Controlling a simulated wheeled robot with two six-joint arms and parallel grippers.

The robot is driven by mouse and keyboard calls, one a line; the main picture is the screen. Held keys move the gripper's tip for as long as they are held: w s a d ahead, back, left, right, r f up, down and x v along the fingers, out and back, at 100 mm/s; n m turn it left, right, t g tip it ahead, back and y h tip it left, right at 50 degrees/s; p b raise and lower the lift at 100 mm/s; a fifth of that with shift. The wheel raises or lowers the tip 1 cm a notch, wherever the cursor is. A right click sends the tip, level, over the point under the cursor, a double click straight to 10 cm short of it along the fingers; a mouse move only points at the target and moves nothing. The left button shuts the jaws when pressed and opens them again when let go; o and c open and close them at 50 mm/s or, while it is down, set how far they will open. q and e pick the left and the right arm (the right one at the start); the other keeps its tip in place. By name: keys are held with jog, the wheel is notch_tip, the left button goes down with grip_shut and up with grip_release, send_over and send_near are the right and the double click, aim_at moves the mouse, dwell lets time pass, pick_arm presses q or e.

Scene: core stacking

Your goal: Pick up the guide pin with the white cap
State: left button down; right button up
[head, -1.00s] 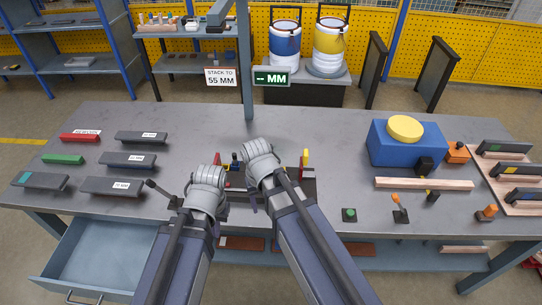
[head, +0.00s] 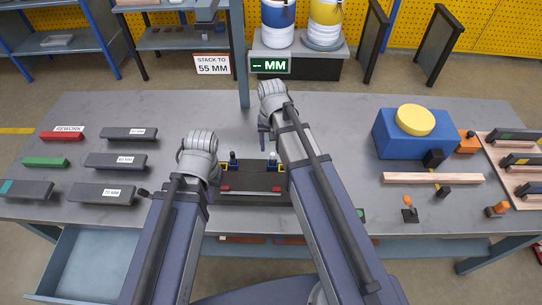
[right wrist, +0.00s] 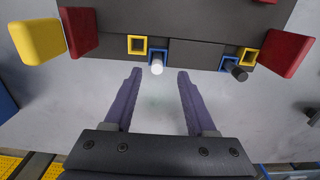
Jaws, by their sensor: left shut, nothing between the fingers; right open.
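The guide pin with the white cap (right wrist: 157,66) stands in a blue square socket on the dark fixture (right wrist: 195,54) in the right wrist view. A second pin with a dark cap (right wrist: 237,72) stands in another blue socket to the right. My left gripper (head: 199,148) is left of the fixture in the head view, shut and empty, its fingertips mostly hidden.
Yellow square sockets (right wrist: 137,44) sit beside the blue ones. Red and yellow blocks (right wrist: 38,41) stand at the fixture's ends. Dark labelled bars (head: 117,161) lie on the left of the table. A blue box (head: 413,135) and wooden bar (head: 433,178) lie on the right.

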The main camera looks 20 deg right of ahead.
aim_at(273, 154)
pick_arm(q)
notch_tip(273, 154, down, 8)
jog(key=b, duration=0.8)
pick_arm(e)
jog(key=f, duration=0.8)
jog(key=shift+w+d, duration=0.25)
jog(key=shift+d, duration=0.05)
jog(key=shift+r, duration=0.1)
pick_arm(q)
jog(key=shift+r, duration=0.1)
pick_arm(e)
jog(key=shift+c, duration=0.4)
grip_shut()
